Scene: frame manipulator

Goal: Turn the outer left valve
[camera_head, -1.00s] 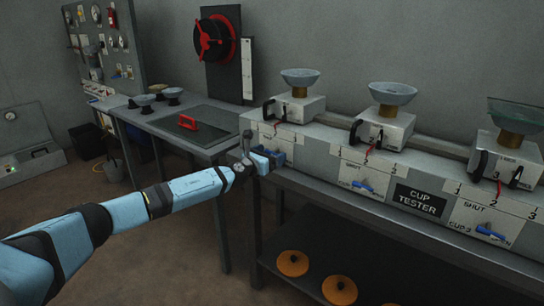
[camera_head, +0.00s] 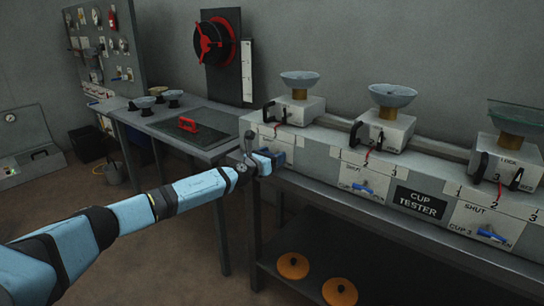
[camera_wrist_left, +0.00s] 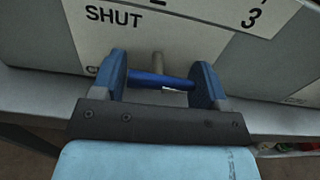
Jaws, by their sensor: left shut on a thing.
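The outer left valve's blue handle (camera_wrist_left: 160,80) shows in the left wrist view, on a short grey stem below the word "SHUT" on a white label (camera_wrist_left: 165,25). It spans the gap between the two blue fingers of my left gripper (camera_wrist_left: 160,84), which is shut on it. In the head view my left gripper (camera_head: 272,160) is at the left end of the cup tester (camera_head: 325,168) and hides the handle there. The middle valve (camera_head: 366,189) and right valve (camera_head: 490,234) have blue handles, both clear of the gripper. My right gripper is not in view.
Three cup stations (camera_head: 384,130) with bowls stand on top of the tester. A side table (camera_head: 160,122) with a red-handled plate (camera_head: 187,125) is behind the arm. Orange discs (camera_head: 292,265) lie on the shelf below. The floor at lower left is free.

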